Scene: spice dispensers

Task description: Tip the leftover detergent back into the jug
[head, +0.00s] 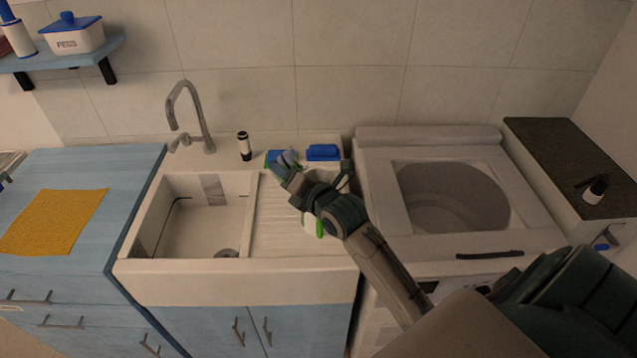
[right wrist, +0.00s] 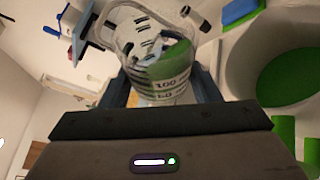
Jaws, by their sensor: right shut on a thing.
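My right gripper (right wrist: 163,88) is shut on a clear measuring cup (right wrist: 133,45) with dark markings, including "100". Green liquid (right wrist: 172,62) shows inside the cup, gathered toward one side. In the head view my right gripper (head: 289,172) is over the sink's drainboard, and the cup is mostly hidden there. A white and green thing (head: 312,224), seemingly the jug, stands below my right wrist, largely covered by the arm. Large green patches on a white body (right wrist: 292,78) show close by on the right of the wrist view. My left gripper is out of view.
The sink basin (head: 190,215) lies left of the ribbed drainboard (head: 270,235). A black-and-white bottle (head: 244,146) and a blue block (head: 322,152) stand along the back. A washing machine (head: 375,150) is on the right. A yellow cloth (head: 52,222) lies on the left counter.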

